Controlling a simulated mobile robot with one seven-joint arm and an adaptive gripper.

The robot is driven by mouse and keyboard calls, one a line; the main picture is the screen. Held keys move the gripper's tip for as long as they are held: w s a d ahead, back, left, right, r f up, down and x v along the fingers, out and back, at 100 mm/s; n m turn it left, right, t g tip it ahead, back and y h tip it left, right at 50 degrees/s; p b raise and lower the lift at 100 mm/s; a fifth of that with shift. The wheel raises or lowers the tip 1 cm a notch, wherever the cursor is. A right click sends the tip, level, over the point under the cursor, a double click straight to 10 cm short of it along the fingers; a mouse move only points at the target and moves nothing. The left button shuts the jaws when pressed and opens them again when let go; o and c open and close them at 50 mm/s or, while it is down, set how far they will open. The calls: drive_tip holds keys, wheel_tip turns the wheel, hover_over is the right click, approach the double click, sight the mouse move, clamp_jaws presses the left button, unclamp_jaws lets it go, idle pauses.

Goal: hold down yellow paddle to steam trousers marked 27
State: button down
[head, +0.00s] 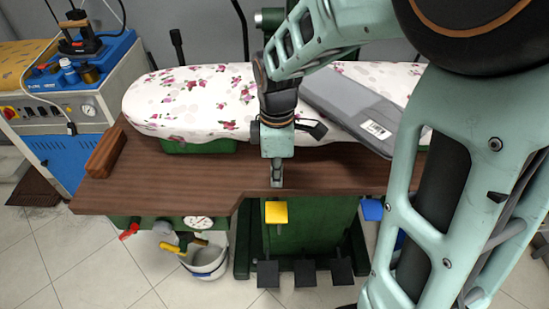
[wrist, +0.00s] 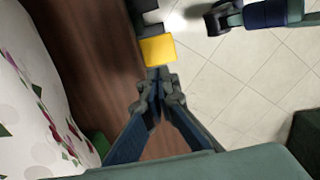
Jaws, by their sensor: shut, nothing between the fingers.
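The yellow paddle (head: 276,212) sits at the front edge of the wooden table, just below it. In the wrist view the yellow paddle (wrist: 157,49) lies just beyond my fingertips. My gripper (head: 277,183) points down above the table's front edge, directly above the paddle in the head view. My gripper (wrist: 159,75) is shut and empty; I cannot tell whether its tips touch the paddle. Grey folded trousers (head: 350,105) lie on the floral pressing board with a white tag (head: 377,130). The tag's number is too small to read.
The floral board (head: 180,100) stands on the brown table (head: 190,180). A blue paddle (head: 372,209) is right of the yellow one. Black foot pedals (head: 305,272) are below. A wooden block (head: 105,151) lies at left. A white bucket (head: 207,262) and gauge (head: 198,223) are lower left.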

sight(276, 212)
wheel_tip(276, 212, down, 12)
drive_tip(key=shift+f+b, duration=0.2)
drive_tip(key=shift+b, duration=0.85)
